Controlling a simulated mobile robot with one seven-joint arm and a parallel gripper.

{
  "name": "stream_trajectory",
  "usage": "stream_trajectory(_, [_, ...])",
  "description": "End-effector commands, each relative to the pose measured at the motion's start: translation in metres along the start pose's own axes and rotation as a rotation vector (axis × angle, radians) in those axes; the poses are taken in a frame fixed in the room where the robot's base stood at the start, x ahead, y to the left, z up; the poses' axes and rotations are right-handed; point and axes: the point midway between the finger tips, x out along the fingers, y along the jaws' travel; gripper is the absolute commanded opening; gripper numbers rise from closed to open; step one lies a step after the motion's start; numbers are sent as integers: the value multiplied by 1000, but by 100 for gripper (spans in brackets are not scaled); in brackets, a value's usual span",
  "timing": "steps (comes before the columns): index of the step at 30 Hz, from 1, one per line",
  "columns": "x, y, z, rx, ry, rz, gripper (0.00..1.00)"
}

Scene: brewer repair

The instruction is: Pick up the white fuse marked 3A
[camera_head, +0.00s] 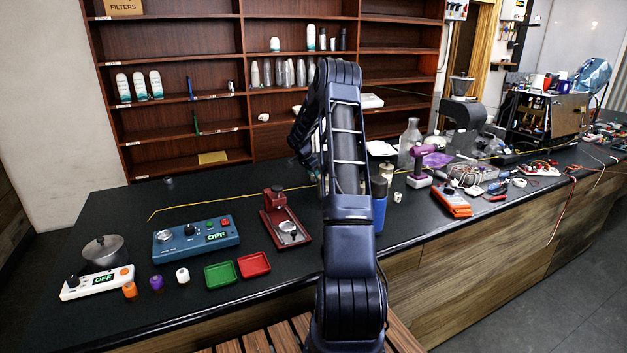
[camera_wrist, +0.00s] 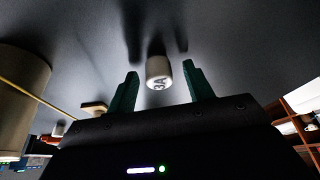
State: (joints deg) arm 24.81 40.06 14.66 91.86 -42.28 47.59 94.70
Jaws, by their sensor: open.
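The white fuse (camera_wrist: 158,72) marked 3A shows in the wrist view, standing on the dark counter with its label toward the camera. My gripper (camera_wrist: 160,69) is open, with one green finger on each side of the fuse. Dark gaps show between the fuse and both fingers, so it is not clamped. In the head view my arm reaches over the counter and hides the gripper's fingertips. I cannot tell whether the fuse in the wrist view shows in the head view.
A large pale cylinder (camera_wrist: 22,95) stands to one side in the wrist view. In the head view, a blue bottle (camera_head: 379,210) stands right beside my arm, and a red-brown stand (camera_head: 285,228) is to its left. Green (camera_head: 220,274) and red (camera_head: 254,265) trays lie near the front edge.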

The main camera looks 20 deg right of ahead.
Motion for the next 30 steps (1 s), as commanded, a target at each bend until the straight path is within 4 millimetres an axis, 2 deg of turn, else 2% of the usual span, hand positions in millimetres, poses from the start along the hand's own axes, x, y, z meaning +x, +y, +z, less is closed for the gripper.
stream_trajectory(8, [3, 0, -1, 1, 1, -1, 52])
stream_trajectory(15, [2, 0, -1, 1, 1, -1, 7])
stream_trajectory(16, [2, 0, -1, 1, 1, -1, 4])
stream_trajectory(25, [0, 0, -2, 1, 1, -1, 4])
stream_trajectory(30, [-16, -1, -8, 1, 3, -4, 4])
